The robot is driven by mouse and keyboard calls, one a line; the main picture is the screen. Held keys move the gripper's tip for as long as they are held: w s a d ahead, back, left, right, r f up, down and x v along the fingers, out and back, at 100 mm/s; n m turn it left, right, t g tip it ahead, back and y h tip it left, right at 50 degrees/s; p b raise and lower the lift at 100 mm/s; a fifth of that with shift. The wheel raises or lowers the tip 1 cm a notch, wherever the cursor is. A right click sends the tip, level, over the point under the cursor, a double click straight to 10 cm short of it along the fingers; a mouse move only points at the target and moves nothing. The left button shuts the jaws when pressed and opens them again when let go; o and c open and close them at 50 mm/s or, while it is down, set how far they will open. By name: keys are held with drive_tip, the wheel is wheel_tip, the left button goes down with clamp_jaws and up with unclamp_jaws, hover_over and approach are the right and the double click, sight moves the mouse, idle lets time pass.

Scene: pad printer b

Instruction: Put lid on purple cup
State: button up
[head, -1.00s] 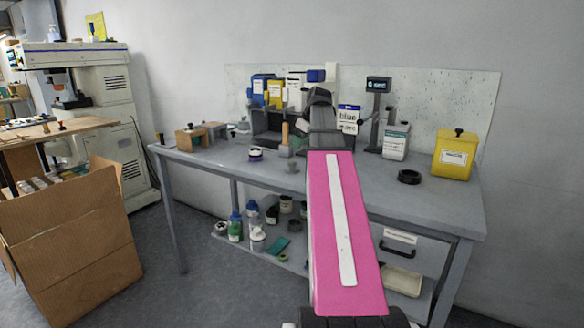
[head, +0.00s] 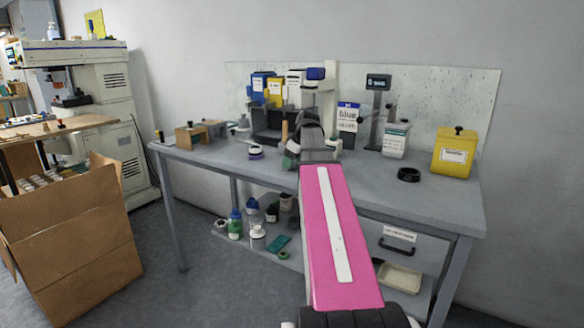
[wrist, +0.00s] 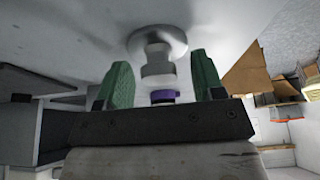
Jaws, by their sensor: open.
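The purple cup (head: 256,152), a small white pot with a purple band, stands on the grey bench left of my gripper in the head view. My gripper (head: 291,150) is low over the bench, its fingertips small and partly hidden by my arm. In the wrist view, the open green fingers (wrist: 155,82) stand either side of a grey disc-shaped lid with a knob (wrist: 158,45), which rests on the bench. The knob lies between the fingers with a gap on each side. A purple and white piece (wrist: 164,95) shows past the knob, probably the cup, partly hidden by the gripper body.
A black ring (head: 409,175) and a yellow container (head: 454,152) stand at the right. A white labelled container (head: 396,140) and a blue-labelled one (head: 348,117) are behind. A wooden holder (head: 192,136) is at the left. The front-left bench top is mostly clear.

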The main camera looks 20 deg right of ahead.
drive_tip(key=c, duration=1)
drive_tip(key=shift+r, duration=0.5)
drive_tip(key=r, duration=0.3)
drive_tip(key=shift+s+a+r, duration=0.15)
drive_tip(key=shift+a+r, duration=0.1)
drive_tip(key=shift+a, duration=0.15)
drive_tip(key=s+a+r, duration=0.4)
drive_tip(key=a+r, duration=0.2)
drive_tip(key=a, duration=0.4)
drive_tip(key=w+r, duration=0.1)
drive_tip(key=w, duration=2)
drive_tip(key=shift+w+d, duration=0.25)
drive_tip(key=shift+w, duration=0.1)
